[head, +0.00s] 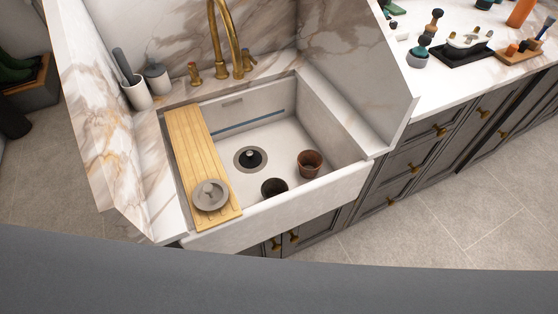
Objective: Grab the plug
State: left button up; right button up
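A small black plug with a rounded knob (252,157) sits at the drain (240,167) in the floor of the white sink (220,137). From this angle I cannot tell whether it is seated in the drain or only rests on it. A grey round piece with a small knob (210,195) lies on the front end of the wooden board (187,137); it looks like a lid or dish. Neither of my grippers shows in the head view.
A brown cup (310,163) and a dark round cup or opening (274,187) are near the sink's front. A brass tap (237,60) rises behind. Marble panels flank the sink. Bottles and small items (466,43) stand on the right counter. The floor (440,225) is clear.

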aim_at(250, 159)
jog(key=i+l, duration=0.15)
jog(key=l, duration=0.2)
jog(key=i+l, duration=0.2)
jog(key=l, duration=0.15)
jog(key=i+l, duration=0.15)
jog(key=l, duration=0.25)
jog(key=i+l, duration=0.15)
jog(key=l, duration=0.2)
jog(key=i+l, duration=0.15)
jog(key=l, duration=0.2)
jog(key=k+j, duration=0.1)
jog(key=j, duration=0.65)
jog(key=u, duration=0.15)
jog(key=i+l, duration=0.1)
jog(key=l, duration=0.6)
jog(key=i+j+z, duration=0.1)
jog(key=j, duration=0.4)
